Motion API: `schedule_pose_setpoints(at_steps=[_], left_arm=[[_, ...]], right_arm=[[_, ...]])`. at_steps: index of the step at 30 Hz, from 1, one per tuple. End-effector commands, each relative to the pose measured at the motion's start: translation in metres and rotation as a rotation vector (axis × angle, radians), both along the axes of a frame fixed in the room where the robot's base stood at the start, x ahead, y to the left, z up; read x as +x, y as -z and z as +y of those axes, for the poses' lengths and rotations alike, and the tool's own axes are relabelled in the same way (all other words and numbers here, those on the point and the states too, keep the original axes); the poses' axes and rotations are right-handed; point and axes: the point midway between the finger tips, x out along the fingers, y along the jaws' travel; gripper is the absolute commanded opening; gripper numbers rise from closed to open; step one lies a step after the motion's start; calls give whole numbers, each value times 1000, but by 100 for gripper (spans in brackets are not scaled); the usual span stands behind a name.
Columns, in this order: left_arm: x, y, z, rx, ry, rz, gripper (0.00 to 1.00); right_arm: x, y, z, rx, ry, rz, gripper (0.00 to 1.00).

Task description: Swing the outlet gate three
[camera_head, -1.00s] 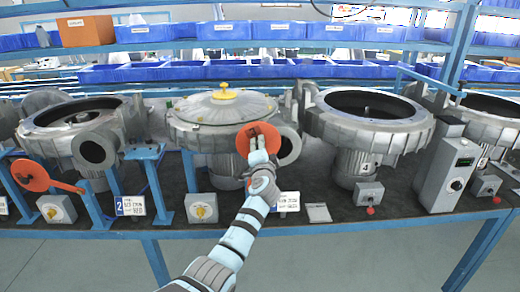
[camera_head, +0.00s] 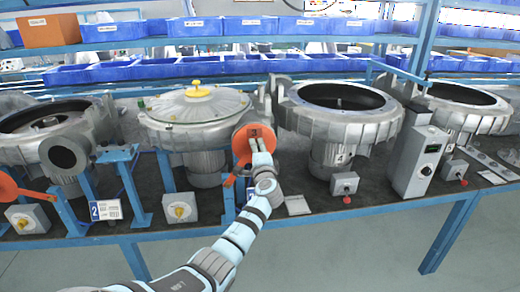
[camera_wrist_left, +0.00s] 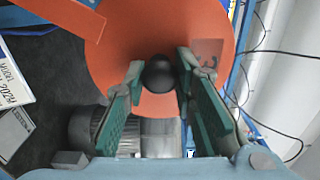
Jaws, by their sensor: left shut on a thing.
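The orange round outlet gate three (camera_head: 240,150) stands at the front right of the middle blower (camera_head: 195,110), which has a clear domed cover and a yellow knob. In the left wrist view the gate (camera_wrist_left: 115,60) fills the top and bears a faint "3". My left gripper (camera_head: 257,143) is at the gate's face. In the left wrist view its two fingers are on either side of a round black knob (camera_wrist_left: 158,75) on the gate and grip it. The middle blower's outlet is hidden behind the gate and my arm. My right gripper is not in view.
Another orange gate (camera_head: 10,188) stands at the far left beside an open blower outlet (camera_head: 62,157). A grey control box (camera_head: 418,160) and open blowers stand to the right. Blue posts and small switch boxes line the bench front.

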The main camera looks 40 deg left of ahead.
Motion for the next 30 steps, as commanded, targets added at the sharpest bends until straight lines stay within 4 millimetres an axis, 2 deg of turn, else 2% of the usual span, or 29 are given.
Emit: schedule_pose_setpoints(at_steps=[5,6,9,20,23,30], left_arm=[[0,2,-1,-2,1,4,0],[1,2,-1,-2,1,3,29],[1,2,-2,-2,2,3,45],[-1,2,-5,-3,2,1,46],[-11,2,-16,-2,3,-1,46],[-54,3,-66,-5,5,2,46]], right_arm=[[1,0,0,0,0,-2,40],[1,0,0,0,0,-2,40],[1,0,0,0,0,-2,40],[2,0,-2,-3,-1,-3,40],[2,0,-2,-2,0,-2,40],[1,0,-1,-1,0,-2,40]])
